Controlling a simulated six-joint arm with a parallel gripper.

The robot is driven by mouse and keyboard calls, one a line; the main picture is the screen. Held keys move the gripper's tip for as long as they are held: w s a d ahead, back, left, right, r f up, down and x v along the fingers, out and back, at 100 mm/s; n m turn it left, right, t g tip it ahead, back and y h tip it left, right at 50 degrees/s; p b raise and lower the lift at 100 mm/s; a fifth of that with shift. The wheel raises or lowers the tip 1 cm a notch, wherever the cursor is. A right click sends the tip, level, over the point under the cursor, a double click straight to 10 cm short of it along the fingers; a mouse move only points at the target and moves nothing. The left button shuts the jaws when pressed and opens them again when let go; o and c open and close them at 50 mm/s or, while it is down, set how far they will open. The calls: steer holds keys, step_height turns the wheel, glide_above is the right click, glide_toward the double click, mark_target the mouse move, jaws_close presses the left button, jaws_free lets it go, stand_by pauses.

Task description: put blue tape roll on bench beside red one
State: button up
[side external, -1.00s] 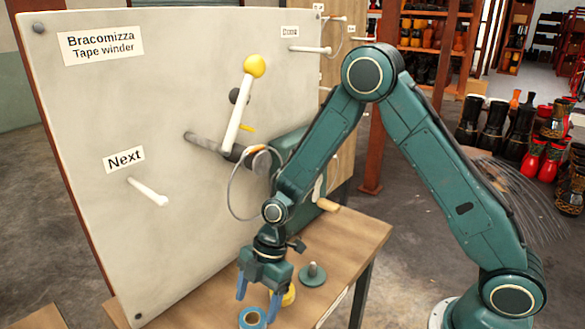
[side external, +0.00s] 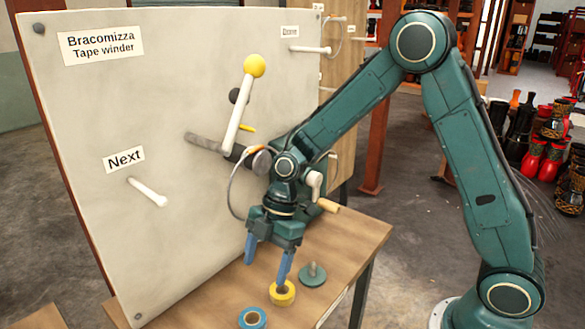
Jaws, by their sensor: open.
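The blue tape roll (side external: 245,323) lies on the wooden bench (side external: 230,300) at the bottom of the picture, its lower edge close to the frame border. My gripper (side external: 265,265) is open and empty, with its blue fingers pointing down. It is above and behind the blue roll, apart from it. A yellow tape roll (side external: 284,299) lies on the bench just behind and right of the blue one. The tip of my right finger overlaps the yellow roll in the picture; I cannot tell whether they touch. No red tape roll shows in this view.
A green disc with an upright peg (side external: 313,279) stands on the bench right of the yellow roll. The large pale winder panel (side external: 90,200), with a yellow-knobbed lever (side external: 240,105) and white pegs, rises along the bench's left.

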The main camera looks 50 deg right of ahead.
stand_by(0.3)
steer(key=s+d+r+m+t+h, duration=0.1)
steer(key=s+d+r+m, duration=0.25)
steer(key=r, duration=0.35)
steer(key=s+d+r+m+t+h, duration=0.1)
steer(key=s+d+r+m+t, duration=0.1)
steer(key=s+r+m, duration=0.4)
steer(key=s+d+r+m+t+h, duration=0.1)
steer(key=s+d+r+m, duration=0.2)
steer(key=s, duration=0.3)
steer(key=s+d+r+m+t+h, duration=0.1)
steer(key=s+d+r+m, duration=0.1)
steer(key=s+m, duration=0.3)
steer(key=shift+s+d+r+t, duration=0.3)
steer(key=shift+s+d+r, duration=0.1)
steer(key=shift+s+r, duration=0.2)
